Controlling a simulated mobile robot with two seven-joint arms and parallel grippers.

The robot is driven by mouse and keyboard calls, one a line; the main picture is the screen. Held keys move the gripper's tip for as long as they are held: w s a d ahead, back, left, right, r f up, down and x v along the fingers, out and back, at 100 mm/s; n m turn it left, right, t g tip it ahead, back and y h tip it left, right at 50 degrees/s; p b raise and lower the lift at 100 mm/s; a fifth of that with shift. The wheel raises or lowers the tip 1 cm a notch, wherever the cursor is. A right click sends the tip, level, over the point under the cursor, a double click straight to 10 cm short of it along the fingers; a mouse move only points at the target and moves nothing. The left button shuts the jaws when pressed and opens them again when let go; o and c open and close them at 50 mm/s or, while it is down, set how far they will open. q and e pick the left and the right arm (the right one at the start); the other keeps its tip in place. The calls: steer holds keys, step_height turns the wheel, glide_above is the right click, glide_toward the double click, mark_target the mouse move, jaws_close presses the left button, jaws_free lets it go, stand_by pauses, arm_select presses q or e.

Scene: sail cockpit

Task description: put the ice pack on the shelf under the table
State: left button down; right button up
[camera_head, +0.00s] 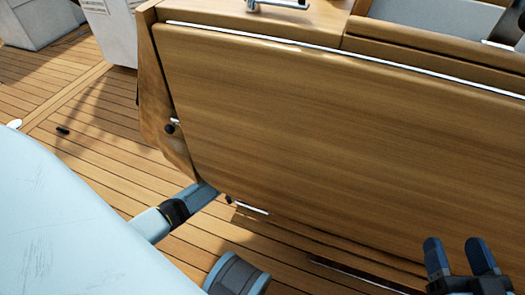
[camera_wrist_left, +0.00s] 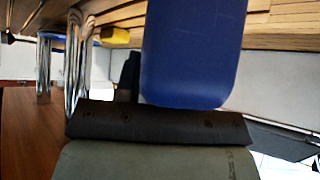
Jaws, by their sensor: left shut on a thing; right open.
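The table (camera_head: 330,120) shows its large hanging wooden leaf in the head view. My left arm passes behind the leaf's lower left edge, so my left gripper is hidden there. In the left wrist view a smooth blue slab with rounded corners, which I take as the ice pack (camera_wrist_left: 195,50), stands out from my left gripper (camera_wrist_left: 131,72). The gripper is shut on it; the contact is mostly hidden. I cannot make out the shelf for sure. My right gripper (camera_head: 462,256) is open and empty in front of the leaf, at bottom right.
Chrome posts (camera_wrist_left: 78,65) stand close beside my left gripper in its wrist view, with a yellow thing (camera_wrist_left: 118,36) behind. A brown wooden surface (camera_wrist_left: 30,135) lies at left there. Plank floor (camera_head: 85,130) left of the table is mostly clear, with a small dark item (camera_head: 63,130).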

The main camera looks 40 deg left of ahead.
arm_select(q)
steer(key=shift+w+d, duration=0.25)
steer(key=shift+w, duration=0.15)
steer(key=shift+w+f, duration=0.1)
step_height(320, 180, down, 2)
steer(key=shift+f+b, duration=0.2)
steer(key=shift+b, duration=0.8)
steer(key=shift+f, duration=0.5)
steer(key=shift+r, duration=0.1)
steer(key=c, duration=0.9)
jaws_free()
steer(key=shift+c, duration=0.2)
steer(key=shift+o, duration=1.1)
arm_select(e)
steer(key=shift+w+d+r+n+t, duration=0.1)
steer(key=shift+w+d+n+t, duration=0.35)
steer(key=shift+n, duration=0.35)
